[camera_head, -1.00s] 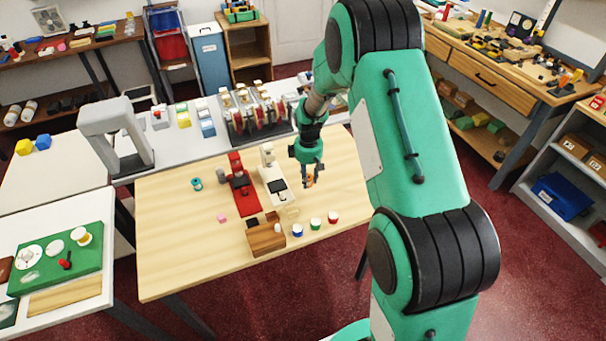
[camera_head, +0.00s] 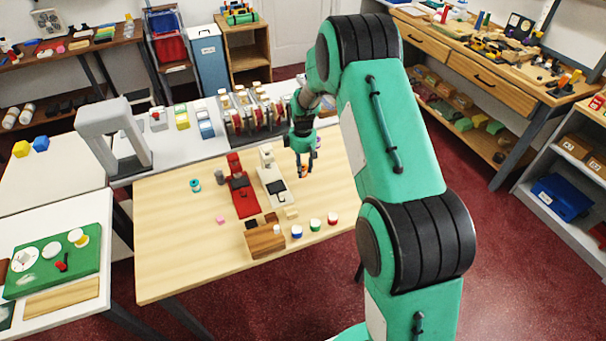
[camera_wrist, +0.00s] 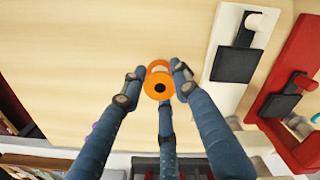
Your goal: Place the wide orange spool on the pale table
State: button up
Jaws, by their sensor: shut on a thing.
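The orange spool (camera_wrist: 158,86) is between the fingers of my gripper (camera_wrist: 154,80) in the wrist view, with its flanged end and dark centre hole facing the camera. In the head view the orange spool (camera_head: 304,172) shows small at the fingertips of my gripper (camera_head: 304,168), which is shut on it. The pale wood table (camera_head: 170,245) lies below, and a bare part of it (camera_wrist: 80,60) fills much of the wrist view. I cannot tell how far the spool is above the surface.
A white device (camera_head: 276,186) and a red device (camera_head: 242,199) stand left of my gripper. A teal spool (camera_head: 196,185), a pink block (camera_head: 221,221), a wooden box (camera_head: 265,240) and small jars (camera_head: 315,224) are also on the table. A white counter (camera_head: 178,143) runs behind. The table's left part is clear.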

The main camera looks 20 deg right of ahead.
jog(key=shift+f+b, duration=0.35)
jog(key=shift+f, duration=1.2)
jog(key=shift+f, duration=0.15)
jog(key=o, duration=1)
jog(key=shift+c, duration=0.2)
jog(key=shift+r, duration=0.2)
notch_tip(320, 180, up, 12)
jog(key=shift+p, duration=1.15)
